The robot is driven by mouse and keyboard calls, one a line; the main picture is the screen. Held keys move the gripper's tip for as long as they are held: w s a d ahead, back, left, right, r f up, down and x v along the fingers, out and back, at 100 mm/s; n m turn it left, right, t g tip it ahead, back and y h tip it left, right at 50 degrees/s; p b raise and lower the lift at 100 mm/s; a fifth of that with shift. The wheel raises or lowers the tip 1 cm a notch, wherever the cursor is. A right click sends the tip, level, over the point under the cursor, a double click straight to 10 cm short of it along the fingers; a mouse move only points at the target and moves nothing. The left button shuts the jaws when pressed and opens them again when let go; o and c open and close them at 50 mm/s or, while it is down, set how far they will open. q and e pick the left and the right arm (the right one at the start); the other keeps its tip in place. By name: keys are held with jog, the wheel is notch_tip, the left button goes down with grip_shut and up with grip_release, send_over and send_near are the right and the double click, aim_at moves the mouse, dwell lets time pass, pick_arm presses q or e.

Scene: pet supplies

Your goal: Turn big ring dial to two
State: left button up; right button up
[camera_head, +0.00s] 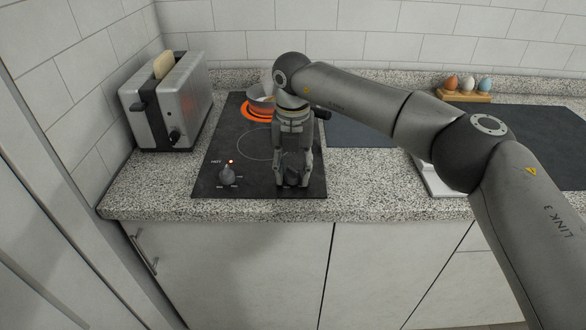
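The black cooktop (216,150) is set in the speckled counter. Its front left dial (228,176) stands clear, with a small orange light above it. A second dial (291,179) is at the front right, partly hidden by my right gripper. My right gripper (293,172) points down over this second dial, with a finger on either side of it. I cannot tell whether the fingers touch it. The dial markings are too small to read. A dark ring outline (256,144) lies mid-cooktop, and a rear ring (256,112) glows orange. My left gripper is not in view.
A pot (261,97) stands at the glowing rear ring, partly behind my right arm. A toaster (170,103) with bread is at the left. An egg holder (463,96) with 3 eggs stands at the back right. Bare counter (380,182) lies right of the cooktop.

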aim_at(293, 169)
jog(key=shift+o, duration=0.8)
jog(key=shift+r, duration=0.15)
notch_tip(293, 169, up, 12)
jog(key=shift+f, duration=0.2)
